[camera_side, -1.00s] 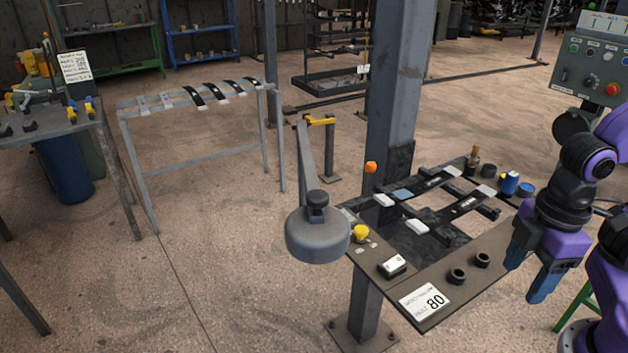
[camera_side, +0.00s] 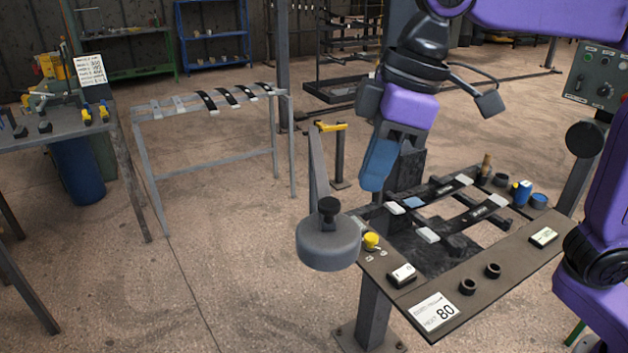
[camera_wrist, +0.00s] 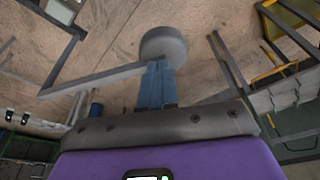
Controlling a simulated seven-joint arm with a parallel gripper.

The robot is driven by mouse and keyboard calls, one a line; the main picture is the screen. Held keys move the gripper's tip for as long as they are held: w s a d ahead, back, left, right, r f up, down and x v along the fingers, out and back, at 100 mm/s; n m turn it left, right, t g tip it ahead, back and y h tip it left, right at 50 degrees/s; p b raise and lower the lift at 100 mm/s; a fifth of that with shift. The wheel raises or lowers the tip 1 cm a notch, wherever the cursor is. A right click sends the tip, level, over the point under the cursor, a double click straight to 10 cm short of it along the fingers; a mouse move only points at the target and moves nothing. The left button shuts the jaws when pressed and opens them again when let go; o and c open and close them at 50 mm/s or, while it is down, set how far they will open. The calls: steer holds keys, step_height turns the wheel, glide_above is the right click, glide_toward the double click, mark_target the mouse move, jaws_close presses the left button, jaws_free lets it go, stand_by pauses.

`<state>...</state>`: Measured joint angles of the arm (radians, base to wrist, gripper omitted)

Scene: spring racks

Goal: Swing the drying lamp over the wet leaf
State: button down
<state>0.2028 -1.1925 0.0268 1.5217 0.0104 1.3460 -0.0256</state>
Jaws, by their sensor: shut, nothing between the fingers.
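The drying lamp (camera_side: 328,247) is a round grey head on a grey arm, off the left edge of the bench (camera_side: 480,293). In the wrist view the lamp (camera_wrist: 163,43) is just beyond my fingertips. My gripper (camera_side: 371,184) is shut and empty, with its blue fingers pointing down above the bench's left side, right of the lamp arm. The fingers also show in the wrist view (camera_wrist: 156,68). Two dark leaves lie across the bench frame, a rear one (camera_side: 444,186) and a front one (camera_side: 478,210). I cannot tell which leaf is wet.
A yellow knob (camera_side: 370,240), a white box (camera_side: 402,274), two black rings and a card marked 80 (camera_side: 435,311) are on the bench. A rack (camera_side: 210,105) with several strips stands at left, with open floor below.

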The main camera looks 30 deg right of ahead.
step_height(320, 180, up, 7)
steer(key=y, duration=0.1)
glide_above(316, 228)
steer(key=shift+t, duration=0.4)
steer(key=x, duration=0.6)
steer(key=d+x, duration=0.1)
steer(key=x, duration=0.2)
steer(key=shift+s+f, duration=0.25)
steer(key=shift+f, duration=0.15)
steer(key=shift+s+d+f, duration=0.15)
steer(key=shift+s+d, duration=0.35)
steer(key=shift+d, duration=0.2)
steer(key=shift+d, duration=0.1)
